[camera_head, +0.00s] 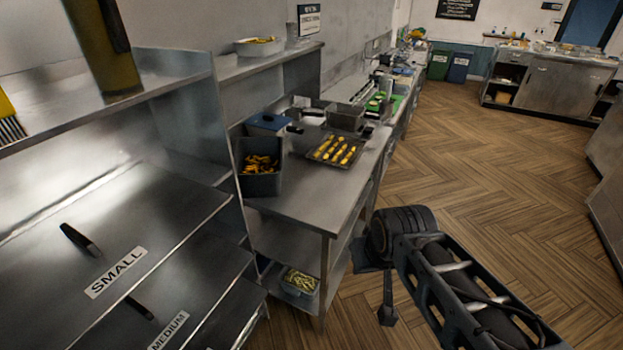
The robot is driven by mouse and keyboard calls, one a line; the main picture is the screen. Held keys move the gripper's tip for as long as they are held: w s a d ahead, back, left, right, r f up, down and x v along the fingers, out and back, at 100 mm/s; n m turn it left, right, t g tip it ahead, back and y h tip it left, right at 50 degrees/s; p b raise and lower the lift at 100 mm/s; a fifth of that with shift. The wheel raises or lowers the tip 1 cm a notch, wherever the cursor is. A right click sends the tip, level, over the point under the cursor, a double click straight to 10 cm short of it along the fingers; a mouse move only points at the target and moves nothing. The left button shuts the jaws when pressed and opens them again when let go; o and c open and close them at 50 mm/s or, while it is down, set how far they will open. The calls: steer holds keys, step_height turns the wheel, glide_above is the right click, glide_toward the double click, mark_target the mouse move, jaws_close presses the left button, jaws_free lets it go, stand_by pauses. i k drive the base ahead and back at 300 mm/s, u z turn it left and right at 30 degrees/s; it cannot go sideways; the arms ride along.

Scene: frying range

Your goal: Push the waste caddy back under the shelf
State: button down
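A dark grey open bin (262,185) holding yellow and brown scraps stands at the near left corner of the steel counter (305,203); it looks like the waste caddy. It is upright, beside the wall of the shelf unit. The raised steel shelf (268,62) runs along the wall behind the counter. My gripper (379,288) hangs off the counter's right edge, over the floor, well apart from the bin. It is partly hidden behind my wrist and I cannot tell whether it is open. I see nothing held in it.
A tray of yellow pieces (336,151), a blue-lidded container (268,122) and a metal basket (346,117) sit behind and right of the bin. A tub (299,281) is on the lower shelf. Labelled drawers (115,270) fill the left. The wooden floor (480,165) at right is clear.

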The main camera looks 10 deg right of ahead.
mark_target(250, 154)
steer(key=z, duration=0.25)
steer(key=i, duration=0.95)
steer(key=u, duration=0.9)
